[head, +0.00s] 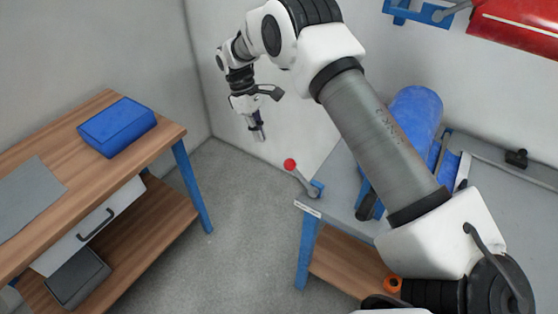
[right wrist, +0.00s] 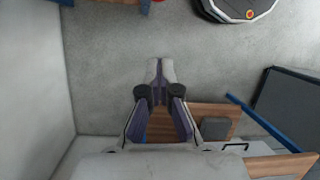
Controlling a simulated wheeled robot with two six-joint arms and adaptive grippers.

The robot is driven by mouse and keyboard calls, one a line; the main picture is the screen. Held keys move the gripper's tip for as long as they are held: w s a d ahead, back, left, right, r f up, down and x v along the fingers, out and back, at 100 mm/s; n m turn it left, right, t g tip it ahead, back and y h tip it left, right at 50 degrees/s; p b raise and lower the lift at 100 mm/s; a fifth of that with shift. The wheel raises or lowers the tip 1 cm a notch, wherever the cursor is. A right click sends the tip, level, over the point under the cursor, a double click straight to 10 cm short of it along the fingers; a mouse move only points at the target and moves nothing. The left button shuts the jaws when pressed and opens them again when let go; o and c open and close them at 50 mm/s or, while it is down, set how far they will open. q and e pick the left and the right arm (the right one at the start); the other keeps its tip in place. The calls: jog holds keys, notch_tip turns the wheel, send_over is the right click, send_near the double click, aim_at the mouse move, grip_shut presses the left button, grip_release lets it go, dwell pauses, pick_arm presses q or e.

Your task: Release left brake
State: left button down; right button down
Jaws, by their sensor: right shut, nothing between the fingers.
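A brake lever with a red ball knob (head: 290,164) and a grey arm sits on a blue mount (head: 317,188) at the left end of the grey bench. The lever leans up and left from the mount. My right gripper (head: 259,134) points down, up and left of the red knob in the head view, and is apart from it. In the right wrist view its fingertips (right wrist: 161,66) meet with nothing between them. A blue part (right wrist: 143,5) shows at the top edge of that view. My left gripper is out of view.
The grey bench (head: 340,178) carries a blue cylinder (head: 416,112). A wooden table (head: 100,104) on the left holds a blue box (head: 117,126) and a grey sheet (head: 30,196). Clear floor (head: 240,220) lies between them. A red object (head: 515,25) is at the upper right.

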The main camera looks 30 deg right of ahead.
aim_at(301, 178)
jog(key=shift+f, duration=0.15)
jog(key=s+d+f+p, duration=0.2)
jog(key=s+f+p, duration=0.3)
jog(key=s+f, duration=0.1)
jog(key=shift+d+f+p, duration=0.3)
jog(key=shift+f, duration=0.15)
jog(key=shift+w, duration=0.1)
